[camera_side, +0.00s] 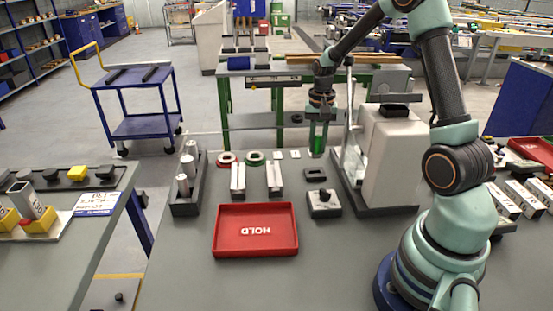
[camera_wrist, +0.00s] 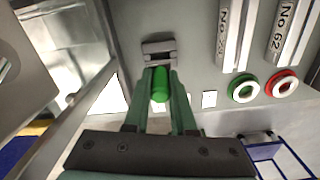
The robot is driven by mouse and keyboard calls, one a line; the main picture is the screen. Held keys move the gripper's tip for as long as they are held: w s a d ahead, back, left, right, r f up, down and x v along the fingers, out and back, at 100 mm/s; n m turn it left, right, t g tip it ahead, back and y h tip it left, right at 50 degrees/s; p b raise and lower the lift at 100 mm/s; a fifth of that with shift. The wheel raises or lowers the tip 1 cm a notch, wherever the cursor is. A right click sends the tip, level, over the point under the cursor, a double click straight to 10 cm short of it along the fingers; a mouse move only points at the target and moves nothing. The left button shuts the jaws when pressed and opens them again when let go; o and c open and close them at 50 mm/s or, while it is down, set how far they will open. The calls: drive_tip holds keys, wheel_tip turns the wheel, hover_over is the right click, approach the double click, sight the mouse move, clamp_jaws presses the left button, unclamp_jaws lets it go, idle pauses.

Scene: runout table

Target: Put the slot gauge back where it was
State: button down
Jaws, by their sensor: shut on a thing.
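My gripper (camera_side: 318,148) hangs upright above the back of the grey table, left of the white machine. Its fingers are shut on a green cylinder (camera_wrist: 160,84), which shows between the fingertips in the wrist view. A dark grey slotted block (camera_side: 315,174), which looks like the slot gauge, lies flat on the table. In the wrist view the slotted block (camera_wrist: 159,51) is just beyond the fingertips and apart from them. The gap between the green cylinder and the table is hard to judge.
A red HOLD tray (camera_side: 255,251) lies at the front. Two metal profiles (camera_side: 238,180) and green and red rings (camera_wrist: 244,88) stand left of my gripper. A knobbed block (camera_side: 323,207) is nearer. The white machine (camera_side: 392,160) blocks the right. A cylinder rack (camera_side: 186,205) is far left.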

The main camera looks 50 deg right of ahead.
sight(317, 153)
drive_tip(key=shift+f, duration=2.65)
drive_tip(key=shift+f, duration=0.45)
drive_tip(key=c, duration=0.7)
unclamp_jaws()
drive_tip(key=shift+c, duration=0.2)
drive_tip(key=shift+r, duration=0.1)
